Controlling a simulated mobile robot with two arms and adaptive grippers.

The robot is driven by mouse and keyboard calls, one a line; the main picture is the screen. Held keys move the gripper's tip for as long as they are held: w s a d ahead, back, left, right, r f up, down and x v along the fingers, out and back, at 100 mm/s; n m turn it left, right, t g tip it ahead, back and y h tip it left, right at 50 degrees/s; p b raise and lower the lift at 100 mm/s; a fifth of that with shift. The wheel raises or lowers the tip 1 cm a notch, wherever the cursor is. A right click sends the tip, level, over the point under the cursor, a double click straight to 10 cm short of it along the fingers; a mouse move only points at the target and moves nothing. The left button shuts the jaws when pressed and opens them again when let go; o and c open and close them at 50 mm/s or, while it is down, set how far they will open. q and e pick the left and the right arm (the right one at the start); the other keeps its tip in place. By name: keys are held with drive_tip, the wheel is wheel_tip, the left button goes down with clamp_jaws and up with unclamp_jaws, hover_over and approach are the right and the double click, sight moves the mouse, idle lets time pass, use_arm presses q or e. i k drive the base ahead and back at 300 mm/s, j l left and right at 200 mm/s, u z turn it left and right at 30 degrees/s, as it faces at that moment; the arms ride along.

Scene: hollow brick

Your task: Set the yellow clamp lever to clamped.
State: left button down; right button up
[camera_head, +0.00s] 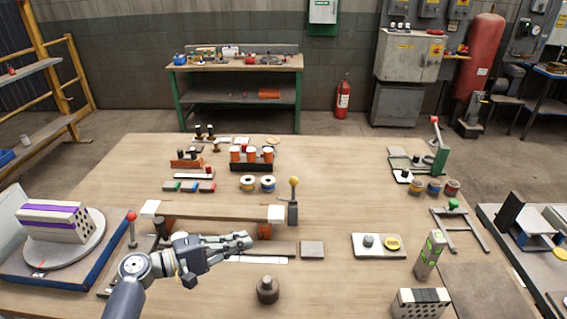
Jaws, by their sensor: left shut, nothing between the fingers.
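The yellow clamp lever (294,182) has a round yellow knob on a short stem. It stands about upright over a dark grey clamp block (292,212) at the right end of a long pale-ended bar (215,211). My left gripper (248,240) is shut and empty. It points right, in front of the bar and to the lower left of the lever, apart from the knob in the picture. My right gripper does not show.
A long dark strip (275,248) and a grey square plate (312,250) lie near the gripper. A dark weight (267,290) stands in front. A red-knobbed lever (131,216) stands left. Orange-and-white cylinders (252,155) stand behind.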

sight(293, 181)
drive_tip(key=i, duration=0.85)
